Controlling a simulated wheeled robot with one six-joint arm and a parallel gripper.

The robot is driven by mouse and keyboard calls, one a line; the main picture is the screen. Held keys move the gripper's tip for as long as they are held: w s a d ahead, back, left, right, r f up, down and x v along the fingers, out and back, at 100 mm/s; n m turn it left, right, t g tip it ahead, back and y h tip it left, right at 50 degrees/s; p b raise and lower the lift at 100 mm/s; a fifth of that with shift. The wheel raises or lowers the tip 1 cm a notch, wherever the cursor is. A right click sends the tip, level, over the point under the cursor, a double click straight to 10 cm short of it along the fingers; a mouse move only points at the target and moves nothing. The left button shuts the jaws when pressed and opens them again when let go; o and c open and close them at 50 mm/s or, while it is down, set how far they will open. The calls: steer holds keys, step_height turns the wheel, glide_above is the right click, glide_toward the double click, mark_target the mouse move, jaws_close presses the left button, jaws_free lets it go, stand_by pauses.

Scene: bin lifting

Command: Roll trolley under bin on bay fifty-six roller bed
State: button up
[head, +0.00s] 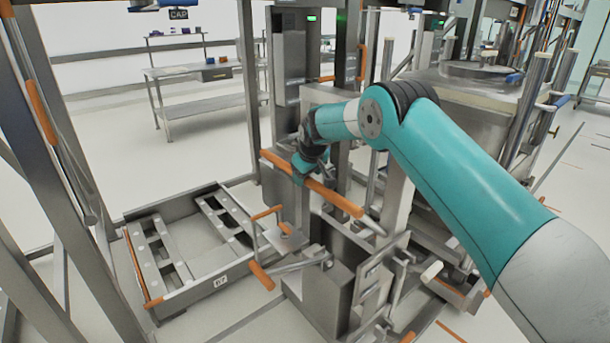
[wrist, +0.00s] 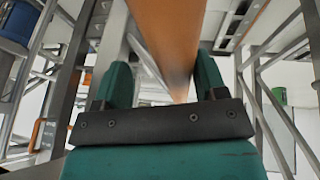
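My gripper (head: 305,172) is at the long orange handle bar (head: 338,198) of an upright steel unit (head: 335,285), which looks like the trolley. In the wrist view the orange bar (wrist: 168,35) runs between my two teal fingers (wrist: 160,85). A gap shows beside the left finger, and the bar lies close to the right one. The fingers look open around the bar. A large steel container (head: 430,90), possibly the bin, stands behind my arm at the right, partly hidden. I cannot make out a bay fifty-six label or its roller bed.
A low steel floor frame (head: 190,305) at the left carries a plate that seems to read 67. Steel posts (head: 75,185) with orange grips stand at the far left. A shelf table (head: 190,75) is at the back. Open floor (head: 100,130) lies between them.

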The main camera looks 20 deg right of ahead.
steer(key=shift+d, duration=0.1)
stand_by(0.3)
steer(key=shift+s+r, duration=0.1)
steer(key=shift+r, duration=0.2)
steer(key=b+v, duration=0.3)
steer(key=v, duration=1.3)
steer(key=shift+s+r, duration=0.2)
steer(key=shift+r, duration=0.15)
